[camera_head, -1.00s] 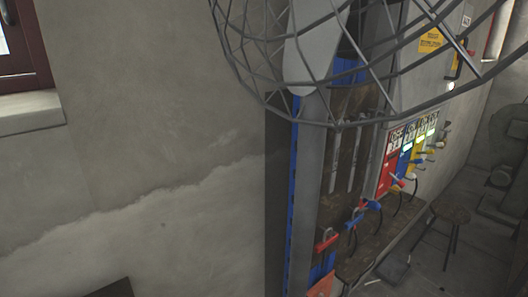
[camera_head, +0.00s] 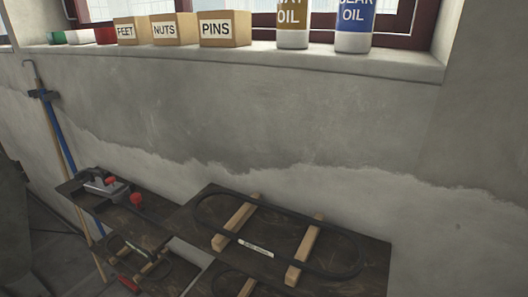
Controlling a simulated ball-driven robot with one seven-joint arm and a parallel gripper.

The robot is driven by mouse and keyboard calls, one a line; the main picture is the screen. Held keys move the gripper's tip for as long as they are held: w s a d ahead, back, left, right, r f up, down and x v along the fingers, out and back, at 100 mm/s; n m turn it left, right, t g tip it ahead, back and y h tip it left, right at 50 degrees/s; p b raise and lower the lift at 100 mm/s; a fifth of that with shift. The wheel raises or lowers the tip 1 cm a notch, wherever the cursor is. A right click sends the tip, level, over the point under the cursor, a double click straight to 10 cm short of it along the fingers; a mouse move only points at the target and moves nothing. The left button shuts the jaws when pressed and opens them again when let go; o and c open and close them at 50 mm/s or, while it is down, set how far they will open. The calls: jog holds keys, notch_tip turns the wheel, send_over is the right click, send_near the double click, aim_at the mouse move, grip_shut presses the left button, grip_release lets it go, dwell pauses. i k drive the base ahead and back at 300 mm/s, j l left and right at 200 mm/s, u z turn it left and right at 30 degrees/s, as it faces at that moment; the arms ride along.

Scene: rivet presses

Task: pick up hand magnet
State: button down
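I cannot pick out a hand magnet for certain in this view. A grey metal device with red knobs (camera_head: 105,186) sits on the dark left shelf (camera_head: 155,208); I cannot tell what it is. A small red item (camera_head: 129,284) shows low at the left, too small to tell. My gripper is not in view.
A dark board (camera_head: 345,275) carries a black belt loop (camera_head: 205,205) over two wooden blocks (camera_head: 236,224). The window sill (camera_head: 400,65) holds boxes marked FEET, NUTS and PINS (camera_head: 226,28) and two oil cans (camera_head: 355,25). Blue and wooden poles (camera_head: 62,140) lean at the left wall.

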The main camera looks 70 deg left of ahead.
aim_at(97, 186)
jog(key=u, duration=3.7)
